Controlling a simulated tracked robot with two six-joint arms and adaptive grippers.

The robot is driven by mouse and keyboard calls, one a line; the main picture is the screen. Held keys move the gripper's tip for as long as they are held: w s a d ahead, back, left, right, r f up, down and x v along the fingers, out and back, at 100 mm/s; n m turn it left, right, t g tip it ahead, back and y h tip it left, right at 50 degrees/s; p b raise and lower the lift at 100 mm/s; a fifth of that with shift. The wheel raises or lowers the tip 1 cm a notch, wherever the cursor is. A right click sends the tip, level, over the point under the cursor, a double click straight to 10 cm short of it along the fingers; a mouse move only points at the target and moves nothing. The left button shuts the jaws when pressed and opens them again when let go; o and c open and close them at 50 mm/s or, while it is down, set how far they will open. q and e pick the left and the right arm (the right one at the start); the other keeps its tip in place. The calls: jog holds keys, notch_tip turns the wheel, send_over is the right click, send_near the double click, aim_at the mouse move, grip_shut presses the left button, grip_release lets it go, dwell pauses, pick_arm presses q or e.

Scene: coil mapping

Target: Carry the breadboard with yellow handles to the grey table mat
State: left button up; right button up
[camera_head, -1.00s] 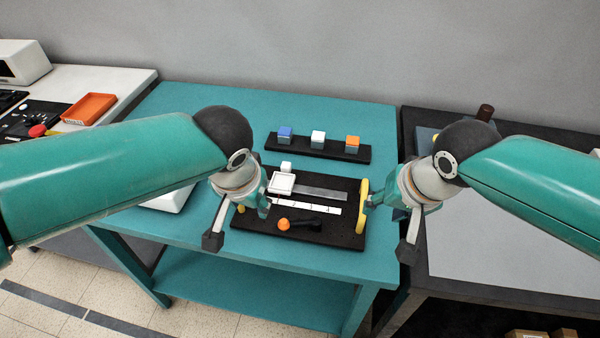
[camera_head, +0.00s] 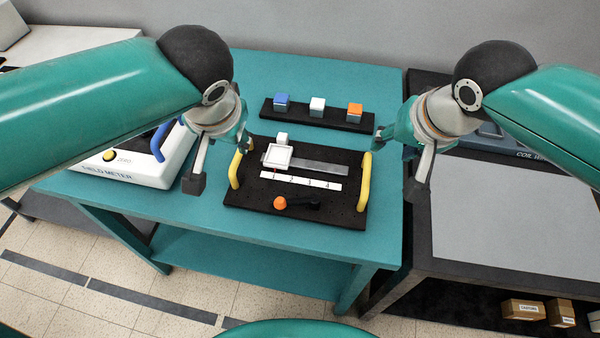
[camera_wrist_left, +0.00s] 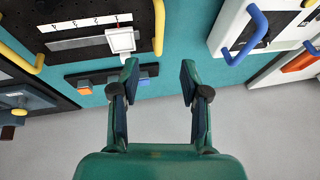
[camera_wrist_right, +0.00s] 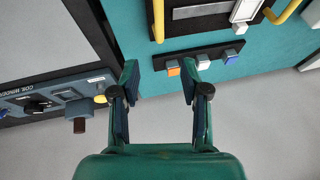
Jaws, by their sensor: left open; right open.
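The black breadboard (camera_head: 245,197) lies flat on the teal table, with a yellow handle on its left (camera_head: 236,168) and on its right (camera_head: 364,183). It bears a metal rail, a white square piece, a numbered strip and an orange-tipped black part. My left gripper (camera_head: 243,143) is open, near the left handle and apart from it. My right gripper (camera_head: 380,143) is open and empty, just right of the right handle. Both wrist views show the open jaws with nothing between them (camera_wrist_left: 157,85) (camera_wrist_right: 157,85). The grey mat (camera_head: 520,215) lies on the dark table at the right.
A black rack (camera_head: 318,118) with blue, white and orange cubes stands behind the board. A white field meter (camera_head: 140,165) with a blue handle stands to the left. A coil winder (camera_head: 515,148) stands behind the mat. The mat is clear where visible.

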aim_at(369, 163)
pick_arm(q)
jog(key=x, duration=1.5)
pick_arm(e)
jog(key=x, duration=1.5)
pick_arm(q)
grip_shut()
pick_arm(e)
grip_shut()
pick_arm(q)
jog(key=shift+r, duration=0.1)
pick_arm(e)
jog(key=shift+r, duration=0.1)
